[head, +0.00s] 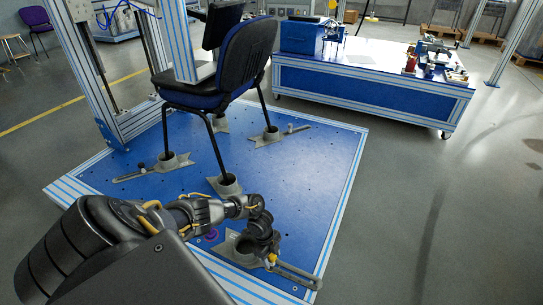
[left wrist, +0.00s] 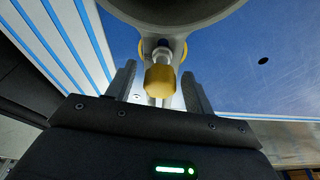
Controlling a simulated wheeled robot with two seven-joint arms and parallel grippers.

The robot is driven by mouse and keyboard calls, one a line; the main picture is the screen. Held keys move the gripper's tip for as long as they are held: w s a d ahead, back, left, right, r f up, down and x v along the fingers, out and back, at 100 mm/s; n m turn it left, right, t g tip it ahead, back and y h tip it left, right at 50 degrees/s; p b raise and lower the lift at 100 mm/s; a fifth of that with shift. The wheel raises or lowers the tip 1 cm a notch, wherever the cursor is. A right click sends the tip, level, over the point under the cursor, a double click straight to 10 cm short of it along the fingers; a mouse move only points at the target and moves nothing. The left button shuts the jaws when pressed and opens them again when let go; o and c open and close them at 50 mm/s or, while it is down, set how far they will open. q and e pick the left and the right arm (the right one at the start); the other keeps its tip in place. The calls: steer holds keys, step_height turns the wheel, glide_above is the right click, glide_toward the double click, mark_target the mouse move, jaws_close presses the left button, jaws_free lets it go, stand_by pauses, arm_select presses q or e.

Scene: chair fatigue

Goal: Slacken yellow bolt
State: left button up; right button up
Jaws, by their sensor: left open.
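The yellow bolt (left wrist: 160,80) sits on a grey metal clamp (left wrist: 190,14), its head facing the left wrist camera. A small yellow spot at the clamp nearest me in the head view (head: 272,259) appears to be the same bolt. My left gripper (left wrist: 159,71) is open, with one finger on each side of the bolt and a visible gap to both. In the head view my left gripper (head: 264,246) is down at that clamp, and my arm hides part of it. My right gripper is in neither view.
A black and blue chair (head: 228,62) stands on the blue platform (head: 310,170), its visible feet in grey clamps. A blue-sided workbench (head: 370,95) with tools stands at the back right. The floor right of the platform is clear.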

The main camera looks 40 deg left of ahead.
arm_select(q)
steer(key=shift+c, duration=0.4)
steer(key=c, duration=0.9)
steer(key=shift+r+n+p, duration=0.2)
steer(key=shift+n+p, duration=0.4)
steer(key=shift+p, duration=0.1)
steer(key=shift+s+n+t+p, duration=0.1)
steer(key=shift+n+t+p, duration=0.2)
steer(key=shift+n+p, duration=0.35)
steer(key=shift+f+n+p, duration=0.1)
steer(key=shift+n+p, duration=0.25)
steer(key=shift+n, duration=0.3)
steer(key=shift+f, duration=0.1)
